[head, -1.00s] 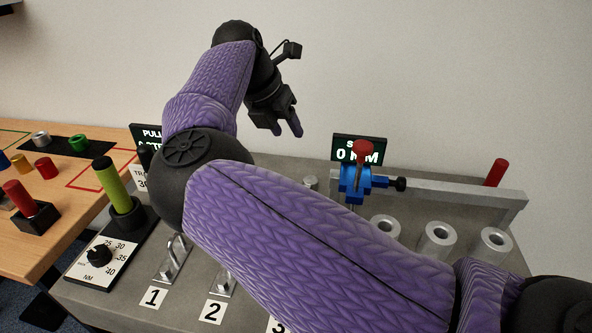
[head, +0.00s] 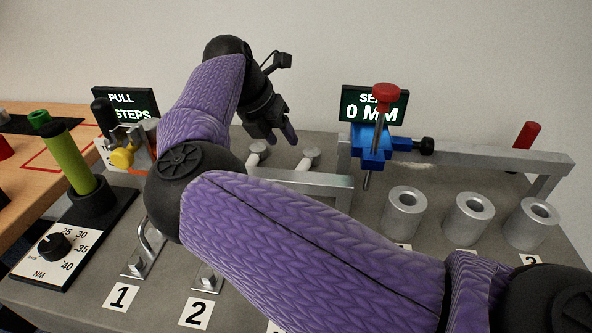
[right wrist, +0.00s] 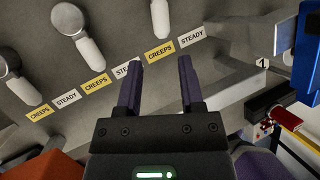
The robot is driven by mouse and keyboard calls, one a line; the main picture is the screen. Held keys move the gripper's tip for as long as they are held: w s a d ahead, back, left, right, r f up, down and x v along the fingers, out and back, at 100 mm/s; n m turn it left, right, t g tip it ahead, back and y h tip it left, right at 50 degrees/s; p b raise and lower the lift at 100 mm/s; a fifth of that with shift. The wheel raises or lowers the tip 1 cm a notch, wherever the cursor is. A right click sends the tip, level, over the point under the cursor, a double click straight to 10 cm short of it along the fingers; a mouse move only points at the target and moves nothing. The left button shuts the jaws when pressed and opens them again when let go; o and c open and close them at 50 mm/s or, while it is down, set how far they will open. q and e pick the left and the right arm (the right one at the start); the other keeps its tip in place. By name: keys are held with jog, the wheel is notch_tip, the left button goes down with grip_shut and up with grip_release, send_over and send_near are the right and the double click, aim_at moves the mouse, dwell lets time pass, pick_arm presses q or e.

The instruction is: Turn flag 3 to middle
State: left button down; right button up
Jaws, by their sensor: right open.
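The right wrist view shows three pale flag levers with round heads: one at the left (right wrist: 20,72), one further right (right wrist: 78,32) and one at the top (right wrist: 160,18). Yellow CREEPS and white STEADY labels run in a row below them. No flag numbers are legible, so I cannot tell which is flag 3. In the head view two pale levers (head: 258,152) (head: 308,158) show beyond my right arm. My right gripper (head: 281,133) is open and empty near them. In the wrist view its fingers (right wrist: 160,66) are apart, below the top lever. My left gripper is out of view.
A blue clamp (head: 370,146) with a red knob (head: 382,92) sits on a metal rail (head: 480,157), right of my gripper. Several metal cylinders (head: 404,213) stand in front. A green-handled tool (head: 66,160) and NM dial (head: 54,246) are at the left.

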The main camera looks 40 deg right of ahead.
aim_at(300, 165)
jog(key=b+x, duration=0.3)
jog(key=x, duration=0.6)
jog(key=shift+a+b, duration=0.1)
jog(key=shift+b, duration=0.25)
jog(key=shift+d+f, duration=0.2)
jog(key=shift+f, duration=0.05)
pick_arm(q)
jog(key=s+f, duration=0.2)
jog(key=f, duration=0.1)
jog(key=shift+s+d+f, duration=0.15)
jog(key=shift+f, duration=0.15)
pick_arm(e)
grip_shut()
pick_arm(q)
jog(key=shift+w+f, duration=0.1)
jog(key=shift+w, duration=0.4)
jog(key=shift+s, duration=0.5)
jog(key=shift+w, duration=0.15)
